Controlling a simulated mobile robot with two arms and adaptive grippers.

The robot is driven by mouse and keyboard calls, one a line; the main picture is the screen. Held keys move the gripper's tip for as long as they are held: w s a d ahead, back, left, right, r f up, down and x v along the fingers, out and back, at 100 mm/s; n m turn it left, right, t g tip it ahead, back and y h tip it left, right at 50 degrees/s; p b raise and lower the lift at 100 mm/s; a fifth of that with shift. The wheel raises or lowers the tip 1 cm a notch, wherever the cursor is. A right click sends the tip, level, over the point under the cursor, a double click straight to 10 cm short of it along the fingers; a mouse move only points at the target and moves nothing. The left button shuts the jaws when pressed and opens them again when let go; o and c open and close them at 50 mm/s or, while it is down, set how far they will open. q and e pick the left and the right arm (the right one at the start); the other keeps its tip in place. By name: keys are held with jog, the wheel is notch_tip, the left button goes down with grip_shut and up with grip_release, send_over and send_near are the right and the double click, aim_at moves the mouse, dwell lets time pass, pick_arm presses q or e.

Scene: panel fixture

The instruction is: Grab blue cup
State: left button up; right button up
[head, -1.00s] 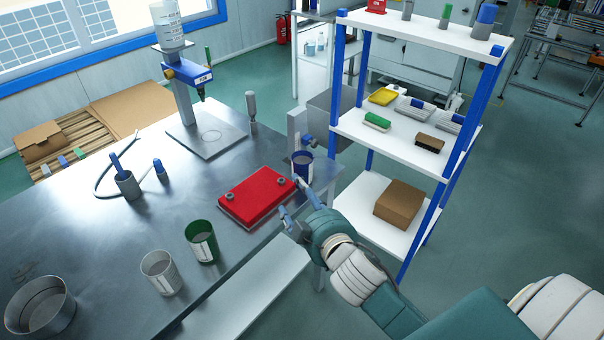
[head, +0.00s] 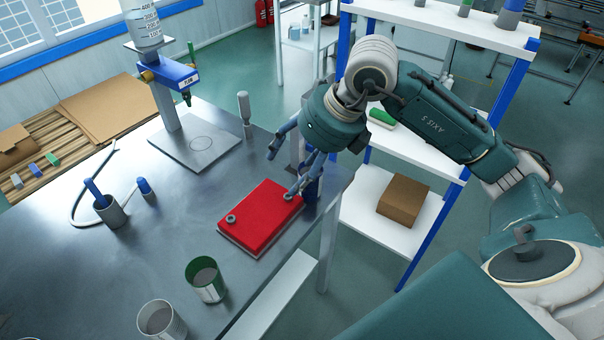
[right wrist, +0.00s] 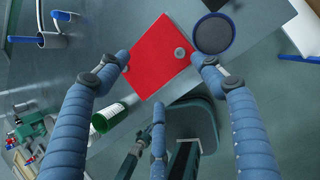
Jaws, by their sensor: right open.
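The blue cup (head: 312,191) stands at the table's right edge, just beyond the red block, and is partly hidden behind my right gripper's fingers in the head view. In the right wrist view the cup (right wrist: 213,36) shows from above, with a blue rim and dark inside, at the upper right beside one fingertip. My right gripper (head: 281,172) is above the red block and near the cup, its blue-grey fingers spread. My left gripper is not in view.
The red block (head: 258,222) with round grey knobs lies close to the cup. A green cup (head: 207,282) and a grey cup (head: 160,320) stand nearer on the table (head: 110,265). A white shelf rack (head: 370,222) stands right of the table. A dispenser stand (head: 168,108) is behind.

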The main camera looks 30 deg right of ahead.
jog(key=d+r+m+h, duration=0.1)
jog(key=d+h, duration=0.2)
jog(key=d, duration=0.4)
jog(key=p+x, duration=0.1)
jog(key=x, duration=0.9)
jog(key=shift+w+a+p, duration=0.1)
jog(key=shift+w+p, duration=0.1)
jog(key=shift+p, duration=0.15)
jog(key=shift+w+f, duration=0.1)
jog(key=shift+f, duration=0.1)
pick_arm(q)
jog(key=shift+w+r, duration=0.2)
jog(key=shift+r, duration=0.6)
pick_arm(e)
jog(key=c, duration=1.3)
jog(key=shift+r, duration=0.25)
